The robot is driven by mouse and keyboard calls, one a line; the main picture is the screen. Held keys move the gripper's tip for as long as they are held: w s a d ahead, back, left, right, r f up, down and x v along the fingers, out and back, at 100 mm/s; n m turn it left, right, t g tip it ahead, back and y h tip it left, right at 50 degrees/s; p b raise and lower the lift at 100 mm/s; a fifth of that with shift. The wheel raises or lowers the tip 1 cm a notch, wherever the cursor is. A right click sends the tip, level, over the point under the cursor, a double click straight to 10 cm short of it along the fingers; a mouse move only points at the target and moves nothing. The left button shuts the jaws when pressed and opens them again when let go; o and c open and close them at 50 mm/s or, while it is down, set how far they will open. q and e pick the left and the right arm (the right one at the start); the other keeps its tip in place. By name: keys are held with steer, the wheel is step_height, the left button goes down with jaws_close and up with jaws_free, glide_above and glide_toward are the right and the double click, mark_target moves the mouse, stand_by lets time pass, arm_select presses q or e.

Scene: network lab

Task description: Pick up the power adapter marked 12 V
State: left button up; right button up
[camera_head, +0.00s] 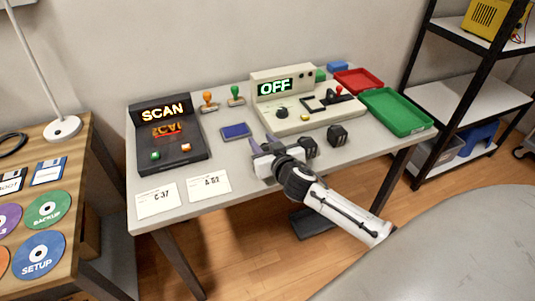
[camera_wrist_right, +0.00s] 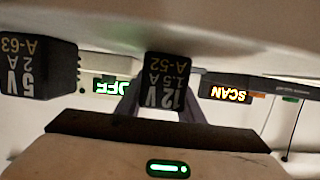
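The power adapter marked 12 V (camera_wrist_right: 165,82) is a black block with white print, also reading A-52, upside down in the right wrist view. My right gripper (camera_wrist_right: 160,105) has one finger on each side of it; I cannot tell whether they press on it. In the head view my right gripper (camera_head: 262,143) is low over the table's front part and hides most of what is between its fingers. Another black adapter, marked 5 V and A-63 (camera_wrist_right: 38,70), stands beside it in the wrist view. My left gripper is not in view.
Black adapters (camera_head: 337,134) stand right of the gripper on the grey table (camera_head: 230,205). Behind are the OFF device (camera_head: 292,121), a blue pad (camera_head: 235,131) and the SCAN device (camera_head: 180,145). Cards (camera_head: 157,201) lie front left. Red (camera_head: 362,81) and green (camera_head: 405,113) trays sit right.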

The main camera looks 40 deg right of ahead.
steer(key=c, duration=0.4)
steer(key=shift+r, duration=0.1)
